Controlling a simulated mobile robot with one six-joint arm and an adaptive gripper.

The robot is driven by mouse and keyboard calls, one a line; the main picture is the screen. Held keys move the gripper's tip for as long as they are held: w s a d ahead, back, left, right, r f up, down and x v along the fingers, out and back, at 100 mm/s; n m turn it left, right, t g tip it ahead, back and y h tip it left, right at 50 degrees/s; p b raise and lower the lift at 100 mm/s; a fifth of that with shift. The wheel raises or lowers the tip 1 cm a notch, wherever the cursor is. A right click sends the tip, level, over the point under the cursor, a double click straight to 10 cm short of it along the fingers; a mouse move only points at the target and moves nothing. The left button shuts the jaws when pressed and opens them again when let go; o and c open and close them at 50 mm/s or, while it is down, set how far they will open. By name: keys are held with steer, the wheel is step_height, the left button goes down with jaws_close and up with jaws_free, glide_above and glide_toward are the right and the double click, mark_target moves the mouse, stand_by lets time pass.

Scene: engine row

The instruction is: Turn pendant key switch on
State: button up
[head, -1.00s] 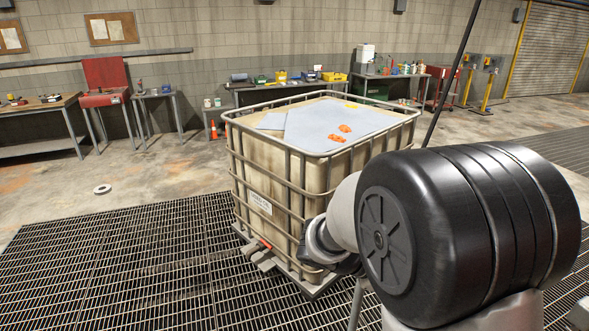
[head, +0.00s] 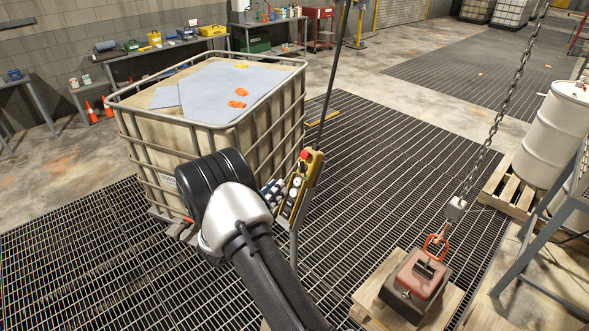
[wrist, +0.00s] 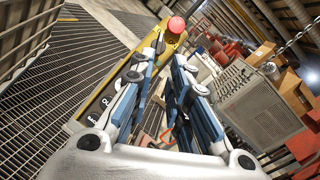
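The yellow pendant (head: 309,168) hangs beside the caged tank in the head view, with a red mushroom button on top. In the wrist view the pendant (wrist: 172,42) runs slantwise behind my left finger, with the red button (wrist: 176,24) at its upper end. Dark controls show below the button, partly hidden by the finger; I cannot make out the key switch or its position for certain. My gripper (wrist: 165,62) has blue and white fingers with a narrow gap between the tips and nothing in it. In the head view my gripper (head: 272,191) is close to the pendant's left side; contact cannot be told.
The caged tank (head: 138,150) stands left behind my arm. A chain hook holds an orange ring above a red block (head: 422,275) on a pallet at lower right. A white drum (head: 552,135) stands at the right. Open grating (head: 400,170) lies between.

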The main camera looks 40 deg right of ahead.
mark_target(302, 167)
steer(key=p+x, duration=0.1)
steer(key=x, duration=1)
steer(key=shift+w+d, duration=0.15)
steer(key=shift+d, duration=0.2)
jaws_close()
